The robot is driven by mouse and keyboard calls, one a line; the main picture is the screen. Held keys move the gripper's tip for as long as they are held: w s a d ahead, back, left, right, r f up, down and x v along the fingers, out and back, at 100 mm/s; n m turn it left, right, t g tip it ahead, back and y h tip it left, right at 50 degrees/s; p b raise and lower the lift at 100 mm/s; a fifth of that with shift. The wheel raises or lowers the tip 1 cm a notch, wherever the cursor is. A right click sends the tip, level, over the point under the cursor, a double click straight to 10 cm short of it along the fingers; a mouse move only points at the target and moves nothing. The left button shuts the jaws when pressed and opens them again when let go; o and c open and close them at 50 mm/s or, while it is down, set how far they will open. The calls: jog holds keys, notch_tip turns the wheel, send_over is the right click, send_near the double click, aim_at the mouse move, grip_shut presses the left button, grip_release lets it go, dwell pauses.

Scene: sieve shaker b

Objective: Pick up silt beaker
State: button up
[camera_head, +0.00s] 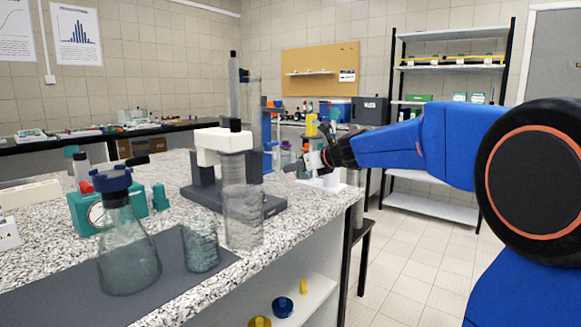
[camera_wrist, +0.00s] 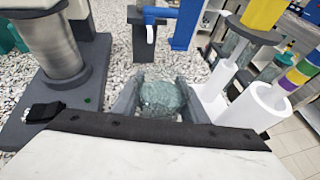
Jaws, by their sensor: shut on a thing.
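My gripper (camera_head: 308,160) is over the far part of the speckled counter, beyond the dark-based apparatus. In the wrist view, my gripper (camera_wrist: 157,105) has its two grey fingers on either side of a clear greenish glass beaker (camera_wrist: 162,97), which I take to be the silt beaker. The fingers are shut on it. Its lower part is hidden by the gripper body, so I cannot tell whether it touches the counter. In the head view the held beaker is not clearly visible.
White cylinders (camera_wrist: 258,106) stand close right of my gripper. A metal cylinder (camera_wrist: 55,45) on a dark base is at left, a blue stand (camera_wrist: 187,25) behind. Nearer the head camera, a capped flask (camera_head: 128,255) and another glass beaker (camera_head: 201,246) stand on a dark mat.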

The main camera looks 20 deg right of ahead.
jog(key=s+d, duration=0.4)
jog(key=s, duration=0.2)
jog(key=shift+d, duration=0.3)
